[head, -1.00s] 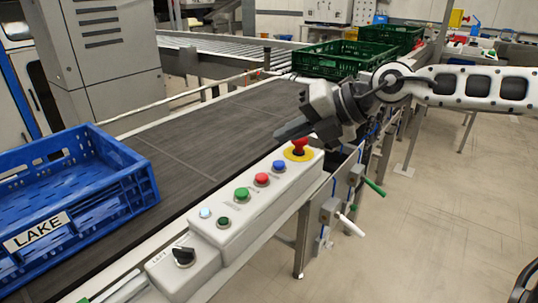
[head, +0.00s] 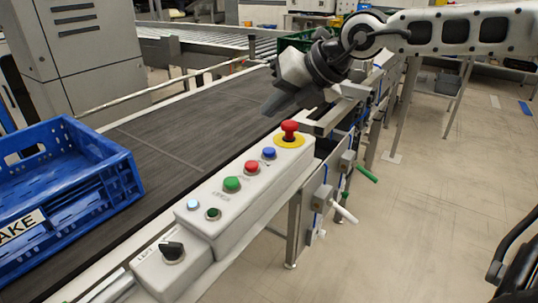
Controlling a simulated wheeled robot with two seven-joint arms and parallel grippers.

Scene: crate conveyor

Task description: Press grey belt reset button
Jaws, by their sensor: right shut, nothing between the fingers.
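A light grey control panel (head: 235,222) runs along the near edge of the dark grey belt (head: 185,135). On it are a red mushroom button (head: 289,129) on a yellow ring, a blue button (head: 269,153), a red button (head: 251,168) and a green button (head: 232,184). Lower down are a small pale-blue button (head: 193,204) and a small dark green one (head: 213,213). I cannot tell from labels which is the reset button; no button looks clearly grey. My right gripper (head: 277,106) is shut and empty, above the belt just beyond the mushroom button. My left gripper is not in view.
A blue crate (head: 128,178) with a partly cut-off label stands on the belt at left. A black selector knob (head: 172,251) sits on the lower box. A green crate (head: 289,42) is partly hidden behind my right arm. Open floor lies to the right.

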